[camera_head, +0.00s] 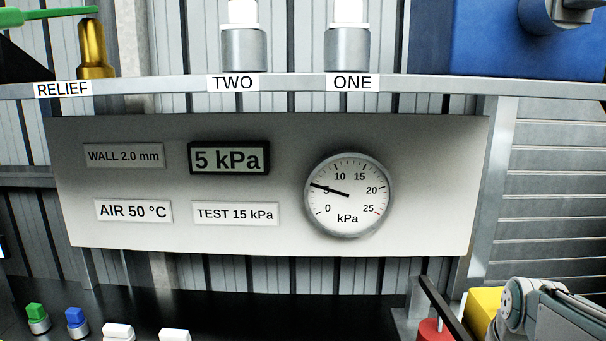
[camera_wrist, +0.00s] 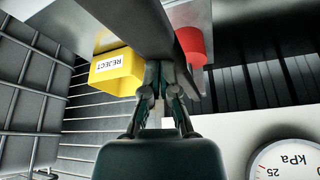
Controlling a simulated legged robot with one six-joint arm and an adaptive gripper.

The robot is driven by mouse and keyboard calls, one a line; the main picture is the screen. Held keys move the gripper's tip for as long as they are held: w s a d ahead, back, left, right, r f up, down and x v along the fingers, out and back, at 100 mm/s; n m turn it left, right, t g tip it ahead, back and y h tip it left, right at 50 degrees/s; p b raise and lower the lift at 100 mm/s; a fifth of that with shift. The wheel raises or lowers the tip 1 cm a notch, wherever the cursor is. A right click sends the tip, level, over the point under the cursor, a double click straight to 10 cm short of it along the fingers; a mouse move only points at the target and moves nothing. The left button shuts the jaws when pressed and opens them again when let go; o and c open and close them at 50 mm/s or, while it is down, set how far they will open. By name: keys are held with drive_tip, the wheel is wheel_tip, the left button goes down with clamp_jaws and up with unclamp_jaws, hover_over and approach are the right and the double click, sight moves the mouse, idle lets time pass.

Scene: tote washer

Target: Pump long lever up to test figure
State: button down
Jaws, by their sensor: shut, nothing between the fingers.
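A long dark bar, which looks like the lever (camera_head: 445,308), slants up at the lower right of the head view, beside a red cylinder (camera_head: 431,331). In the wrist view the dark bar (camera_wrist: 140,22) runs from the top edge down past my gripper (camera_wrist: 166,68). My fingers are shut with nothing between them, right by the bar. I cannot tell whether they touch it. The round gauge (camera_head: 349,195) has its needle near 5 kPa, and the display (camera_head: 229,158) reads 5 kPa. A plate (camera_head: 235,213) reads TEST 15 kPa.
A yellow box (camera_head: 483,306), marked REJECT in the wrist view (camera_wrist: 117,72), stands beside the lever, partly behind my arm. Green (camera_head: 36,312) and blue (camera_head: 75,317) buttons sit at the lower left. A shelf (camera_head: 290,87) above carries labels RELIEF, TWO and ONE.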

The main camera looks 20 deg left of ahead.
drive_tip(key=shift+f, duration=2.25)
drive_tip(key=shift+r, duration=0.1)
drive_tip(key=shift+r, duration=5.15)
drive_tip(key=c, duration=1.3)
unclamp_jaws()
drive_tip(key=v, duration=1)
drive_tip(key=shift+x, duration=5.05)
